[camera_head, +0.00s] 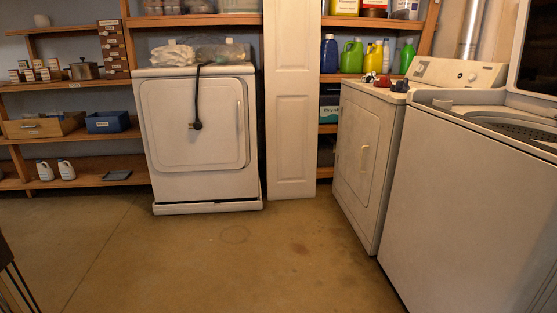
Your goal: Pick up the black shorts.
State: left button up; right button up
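I cannot make out any black shorts in the head view. A thin black item (198,110) hangs down the front of the white dryer (165,150) at the back and ends in a dark knob-like end; it looks like a cord or strap. Small red, white and dark items (384,80) lie on top of the second dryer (362,155) at the right, too small to tell what they are. Neither of my grippers is in view.
A top-loading washer (470,205) with its lid up fills the right side. Wooden shelves (105,165) hold boxes and bottles at the left, and detergent bottles (351,57) stand behind the second dryer. Something dark is cut off at the lower left. The middle floor (220,260) is clear.

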aim_at(369, 78)
jog(key=i+z, duration=0.25)
jog(key=i, duration=0.3)
jog(key=i+z, duration=0.2)
jog(key=i, duration=0.35)
jog(key=i+j+z, duration=0.1)
jog(key=i+z, duration=0.15)
jog(key=i, duration=0.25)
jog(key=i+j+z, duration=0.25)
jog(key=i, duration=0.3)
